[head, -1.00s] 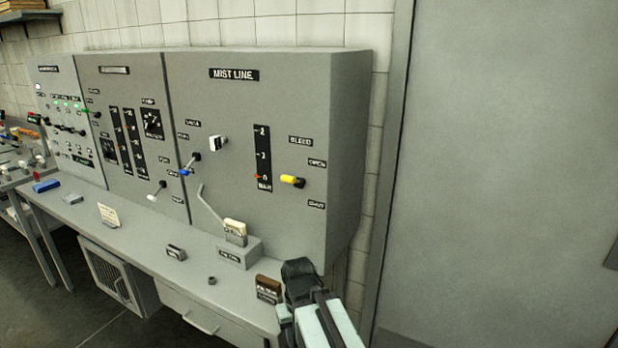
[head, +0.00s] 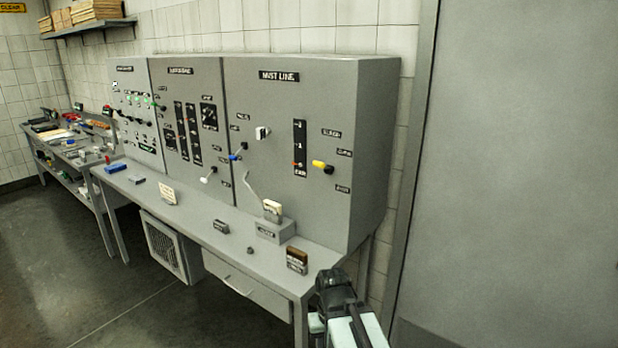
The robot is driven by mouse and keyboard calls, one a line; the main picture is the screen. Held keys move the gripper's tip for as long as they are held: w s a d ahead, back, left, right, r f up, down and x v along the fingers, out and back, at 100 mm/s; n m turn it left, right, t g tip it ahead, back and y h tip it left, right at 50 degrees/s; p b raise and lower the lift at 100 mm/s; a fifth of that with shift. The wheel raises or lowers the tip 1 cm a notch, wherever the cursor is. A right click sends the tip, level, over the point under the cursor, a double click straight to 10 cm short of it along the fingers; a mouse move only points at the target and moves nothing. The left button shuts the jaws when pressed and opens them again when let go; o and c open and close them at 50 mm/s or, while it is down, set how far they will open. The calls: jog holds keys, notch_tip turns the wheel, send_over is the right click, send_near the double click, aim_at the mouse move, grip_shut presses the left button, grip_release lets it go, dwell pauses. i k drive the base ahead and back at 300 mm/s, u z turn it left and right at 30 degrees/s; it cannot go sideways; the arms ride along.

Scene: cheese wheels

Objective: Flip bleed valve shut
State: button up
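The bleed valve (head: 319,165) is a short yellow-tipped handle on a dark hub at the right side of the grey MIST LINE panel (head: 270,105). Labels stand to its right: the bleed label (head: 331,133) above, the open label (head: 344,153) beside it, and the shut label (head: 342,188) below. The handle points left and sticks out from the panel; its exact setting is hard to tell. My gripper (head: 333,284) is dark and low at the right front corner of the bench, below the valve and well apart from it. Its fingers are too unclear to tell open from shut.
The grey bench (head: 215,210) runs along the panels.

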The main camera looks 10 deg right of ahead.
aim_at(322, 166)
jog(key=z, duration=0.25)
jog(key=i, duration=0.65)
jog(key=u, duration=0.15)
jog(key=k, duration=0.55)
jog(key=u, duration=0.55)
jog(key=i, duration=0.4)
jog(key=u, duration=0.45)
